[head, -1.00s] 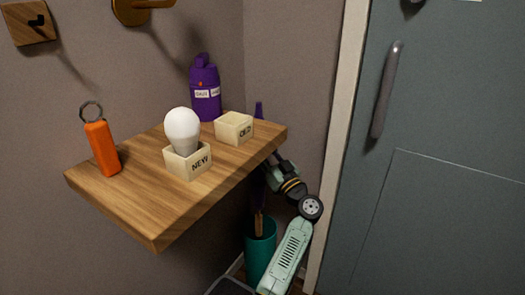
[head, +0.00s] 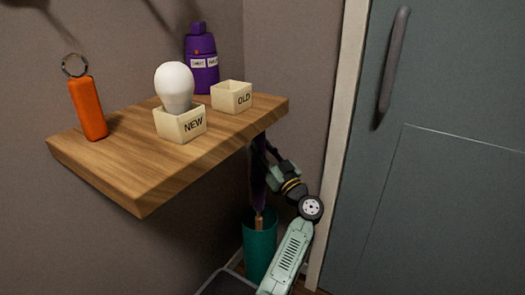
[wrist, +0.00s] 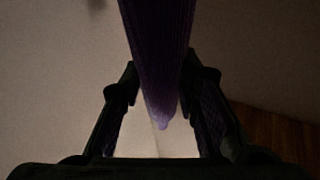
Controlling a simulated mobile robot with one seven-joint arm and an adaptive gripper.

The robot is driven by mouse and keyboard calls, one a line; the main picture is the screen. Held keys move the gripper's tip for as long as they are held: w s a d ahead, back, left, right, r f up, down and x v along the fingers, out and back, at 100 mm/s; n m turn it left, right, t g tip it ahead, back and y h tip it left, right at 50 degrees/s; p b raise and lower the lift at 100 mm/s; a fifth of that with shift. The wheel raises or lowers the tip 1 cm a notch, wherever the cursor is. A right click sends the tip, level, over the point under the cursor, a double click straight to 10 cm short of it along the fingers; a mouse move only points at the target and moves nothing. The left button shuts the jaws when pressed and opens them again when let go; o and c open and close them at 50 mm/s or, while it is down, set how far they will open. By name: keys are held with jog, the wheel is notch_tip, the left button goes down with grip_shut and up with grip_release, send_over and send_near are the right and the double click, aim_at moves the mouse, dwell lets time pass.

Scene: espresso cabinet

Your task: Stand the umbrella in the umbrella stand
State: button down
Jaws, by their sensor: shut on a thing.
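The purple umbrella (head: 258,175) hangs roughly upright beside the shelf's right end, its wooden lower end pointing down. In the head view that end overlaps the mouth of the teal umbrella stand (head: 260,250); I cannot tell how deep it sits. My gripper (head: 268,152) is shut on the umbrella, partly behind the shelf edge. In the wrist view the dark purple folded umbrella (wrist: 158,50) runs between my two fingers and narrows to a pale tip. The umbrella's upper part is hidden behind the shelf in the head view.
The wooden shelf (head: 120,170) holds an orange key fob (head: 88,108), a white bulb (head: 174,85) in the NEW box (head: 180,126), the OLD box (head: 232,99) and a purple bottle (head: 201,65). The grey-green door (head: 440,170) is to the right. The stand is by the wall corner.

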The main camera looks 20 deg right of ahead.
aim_at(262, 173)
jog(key=shift+f+b, duration=4.05)
jog(key=shift+b, duration=0.65)
jog(key=c, duration=1.2)
grip_release()
jog(key=shift+o, duration=0.2)
notch_tip(262, 173, up, 10)
